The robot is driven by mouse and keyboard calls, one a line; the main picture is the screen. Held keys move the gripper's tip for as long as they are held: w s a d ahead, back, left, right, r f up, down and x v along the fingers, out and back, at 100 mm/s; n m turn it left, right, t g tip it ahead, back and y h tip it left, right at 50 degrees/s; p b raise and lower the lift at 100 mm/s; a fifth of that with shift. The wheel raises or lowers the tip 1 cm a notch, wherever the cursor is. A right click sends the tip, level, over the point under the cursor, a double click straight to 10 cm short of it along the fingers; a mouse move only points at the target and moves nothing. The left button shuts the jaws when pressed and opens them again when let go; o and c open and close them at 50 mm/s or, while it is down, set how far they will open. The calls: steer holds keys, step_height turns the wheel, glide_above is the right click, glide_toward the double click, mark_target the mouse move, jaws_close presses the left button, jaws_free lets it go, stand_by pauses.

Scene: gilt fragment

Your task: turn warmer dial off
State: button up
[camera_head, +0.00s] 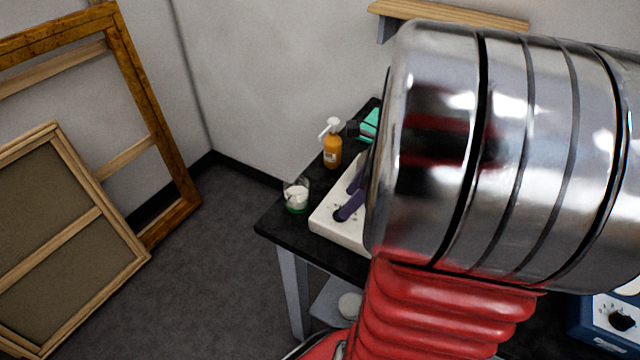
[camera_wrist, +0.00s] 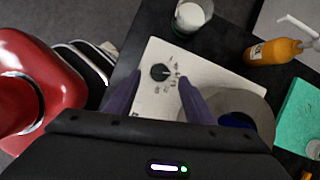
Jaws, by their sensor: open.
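The warmer is a white box (camera_wrist: 152,104) with a grey round plate (camera_wrist: 258,105) on top, standing on the black table. Its black dial (camera_wrist: 160,72) sits on the white face among small dark marks; the pointer's setting is too small to read. My gripper (camera_wrist: 159,78) is open, with one purple finger on each side of the dial in the wrist view. Whether the fingers touch the dial cannot be told. In the head view the white box (camera_head: 330,228) shows beside my arm, with my purple fingers (camera_head: 351,192) over it; my arm hides the rest.
A glass beaker (camera_head: 296,195) with white contents stands at the table's corner. An orange pump bottle (camera_head: 332,150) and a green block (camera_head: 370,124) stand behind the warmer. A blue device (camera_head: 605,325) with a black knob is at the lower right. Wooden frames (camera_head: 130,90) lean at left.

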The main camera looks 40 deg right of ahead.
steer(key=shift+x, duration=1.85)
steer(key=shift+c, duration=0.2)
steer(key=c, duration=0.9)
steer(key=shift+a, duration=0.2)
steer(key=shift+c, duration=0.5)
steer(key=shift+d, duration=0.1)
steer(key=shift+n, duration=0.4)
steer(key=n+g+y, duration=0.1)
steer(key=n, duration=0.4)
steer(key=shift+w+d+f+g+y, duration=0.1)
steer(key=shift+w+d+g+y, duration=0.1)
steer(key=shift+g+y, duration=0.2)
steer(key=n+g, duration=0.1)
steer(key=n, duration=0.2)
steer(key=n+g, duration=0.1)
steer(key=n, duration=0.2)
steer(key=shift+w, duration=0.15)
steer(key=shift+n, duration=0.3)
